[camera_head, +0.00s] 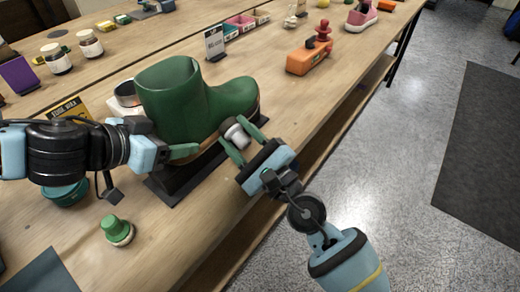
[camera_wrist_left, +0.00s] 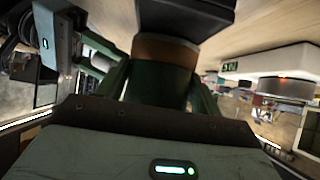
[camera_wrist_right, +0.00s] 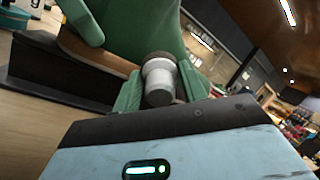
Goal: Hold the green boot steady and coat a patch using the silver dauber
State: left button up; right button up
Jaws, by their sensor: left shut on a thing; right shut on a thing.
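The green boot (camera_head: 184,97) stands upright on a dark stand (camera_head: 176,184) on the wooden table, its toe pointing right. My left gripper (camera_head: 186,150) is at the boot's heel side; in the left wrist view its fingers (camera_wrist_left: 155,85) are on either side of the boot, shut on it. My right gripper (camera_head: 243,137) is shut on the silver dauber (camera_head: 238,130) at the boot's near side. In the right wrist view the dauber (camera_wrist_right: 158,82) is between the green fingers, its dark tip at the boot. Whether the tip touches the boot is unclear.
A green-topped brush (camera_head: 116,230) stands at the near left, and a teal bowl (camera_head: 66,192) sits below my left arm. An orange block (camera_head: 308,58) stands right of the boot. Jars (camera_head: 56,59) are behind. The table's front edge runs below my right gripper.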

dwell(0.3)
jog(key=shift+w+d, duration=0.8)
jog(key=shift+w, duration=0.3)
jog(key=shift+w+d, duration=0.4)
jog(key=shift+w+d, duration=1.25)
jog(key=shift+w, duration=0.2)
jog(key=shift+a, duration=0.1)
jog(key=shift+w, duration=0.1)
jog(key=shift+w+d, duration=1.2)
jog(key=shift+w, duration=0.3)
jog(key=shift+w+a, duration=0.1)
jog(key=shift+a, duration=0.1)
